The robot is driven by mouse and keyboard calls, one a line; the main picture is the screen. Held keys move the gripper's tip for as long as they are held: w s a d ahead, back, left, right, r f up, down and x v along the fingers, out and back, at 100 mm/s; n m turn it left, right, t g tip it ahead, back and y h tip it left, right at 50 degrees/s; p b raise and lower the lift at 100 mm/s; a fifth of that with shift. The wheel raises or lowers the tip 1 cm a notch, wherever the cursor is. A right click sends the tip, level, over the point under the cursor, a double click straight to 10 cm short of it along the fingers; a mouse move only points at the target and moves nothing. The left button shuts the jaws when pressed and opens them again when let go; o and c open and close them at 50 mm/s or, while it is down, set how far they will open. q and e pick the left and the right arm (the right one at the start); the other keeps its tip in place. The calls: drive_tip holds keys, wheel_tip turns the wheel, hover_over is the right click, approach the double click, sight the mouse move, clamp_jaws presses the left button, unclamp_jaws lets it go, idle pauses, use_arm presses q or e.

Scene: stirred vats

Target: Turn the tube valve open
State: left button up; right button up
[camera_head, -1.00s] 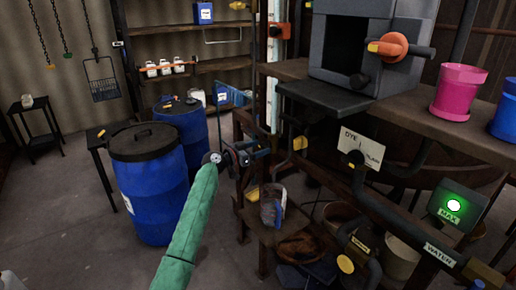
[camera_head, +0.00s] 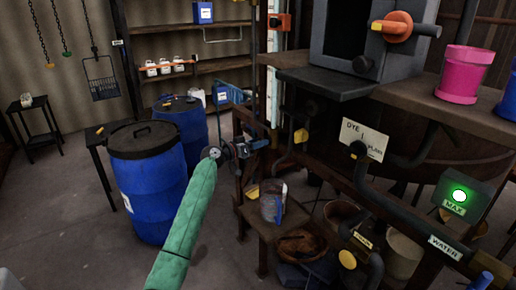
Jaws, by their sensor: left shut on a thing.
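My left arm, in a green sleeve, reaches up from the bottom middle to the dark left gripper (camera_head: 240,151). The gripper is at a small blue fitting (camera_head: 258,144) beside the wooden frame, which looks like the tube valve. It is shut on this fitting, though the fingers are small and dark and the contact is hard to make out. How far the valve is turned cannot be told. My right gripper is not in view.
Blue drums (camera_head: 148,190) stand left of my arm. A low wooden stand (camera_head: 258,221) holds a container (camera_head: 272,204). Pipes and a green-lit box (camera_head: 462,196) are at right, below a shelf with a pink pot (camera_head: 465,75).

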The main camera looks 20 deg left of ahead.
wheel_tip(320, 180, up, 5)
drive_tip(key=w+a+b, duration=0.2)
use_arm(q)
drive_tip(key=n+p, duration=0.1)
drive_tip(key=n, duration=0.6)
drive_tip(key=n+p, duration=0.1)
drive_tip(key=n, duration=0.7)
drive_tip(key=shift+w+a+f, duration=0.1)
drive_tip(key=shift+a+f, duration=0.05)
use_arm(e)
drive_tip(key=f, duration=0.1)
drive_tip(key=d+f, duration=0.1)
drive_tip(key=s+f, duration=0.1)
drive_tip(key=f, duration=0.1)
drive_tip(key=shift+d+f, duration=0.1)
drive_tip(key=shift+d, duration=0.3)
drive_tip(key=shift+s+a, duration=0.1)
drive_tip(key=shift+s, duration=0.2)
use_arm(q)
drive_tip(key=o, duration=0.9)
drive_tip(key=shift+o, duration=0.4)
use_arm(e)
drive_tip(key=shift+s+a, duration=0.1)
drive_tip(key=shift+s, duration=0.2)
